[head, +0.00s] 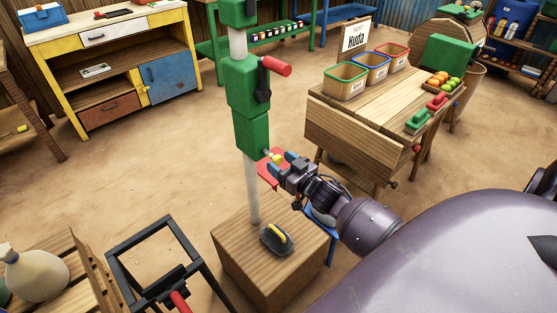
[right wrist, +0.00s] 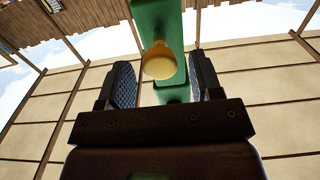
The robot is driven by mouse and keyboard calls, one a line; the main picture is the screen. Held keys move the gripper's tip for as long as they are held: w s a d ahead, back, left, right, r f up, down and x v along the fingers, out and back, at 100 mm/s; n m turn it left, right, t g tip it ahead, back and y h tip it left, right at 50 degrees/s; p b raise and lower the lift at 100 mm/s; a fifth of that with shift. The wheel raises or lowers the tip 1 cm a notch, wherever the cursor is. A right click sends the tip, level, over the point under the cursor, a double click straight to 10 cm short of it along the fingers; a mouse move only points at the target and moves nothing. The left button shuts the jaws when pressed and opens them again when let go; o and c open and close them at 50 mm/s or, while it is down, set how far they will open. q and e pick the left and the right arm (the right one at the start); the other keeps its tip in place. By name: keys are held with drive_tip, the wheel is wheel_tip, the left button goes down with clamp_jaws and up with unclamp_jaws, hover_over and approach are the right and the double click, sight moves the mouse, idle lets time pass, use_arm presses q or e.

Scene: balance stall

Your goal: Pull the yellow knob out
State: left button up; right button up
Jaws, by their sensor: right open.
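The yellow knob (head: 277,158) sits low on the right side of a green block (head: 252,135) on a pale upright post. Part of it is hidden by my right gripper (head: 272,168) in the head view. In the right wrist view the round yellow knob (right wrist: 160,61) shows in front of the green block (right wrist: 162,20). It lies between the two dark finger pads of my right gripper (right wrist: 162,85), with a gap on each side. The right gripper is open and holds nothing. My left gripper is not in view.
The post stands on a wooden box (head: 230,250) that bears a dark brush-like object with a yellow handle (head: 277,236). A red handle (head: 277,66) juts from the upper green block. A wooden table (head: 350,115) with bins stands to the right. Open floor lies left of the post.

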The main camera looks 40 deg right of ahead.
drive_tip(key=s, duration=0.9)
drive_tip(key=shift+d+p, duration=0.3)
drive_tip(key=shift+d, duration=0.05)
drive_tip(key=s+a+f+g, duration=0.3)
drive_tip(key=s+a+f, duration=0.2)
drive_tip(key=s, duration=0.3)
drive_tip(key=s+a+f+g+h, duration=0.1)
drive_tip(key=s+a+f+g, duration=0.3)
drive_tip(key=s+a, duration=0.3)
drive_tip(key=shift+s+f, duration=0.6)
drive_tip(key=shift+f, duration=0.05)
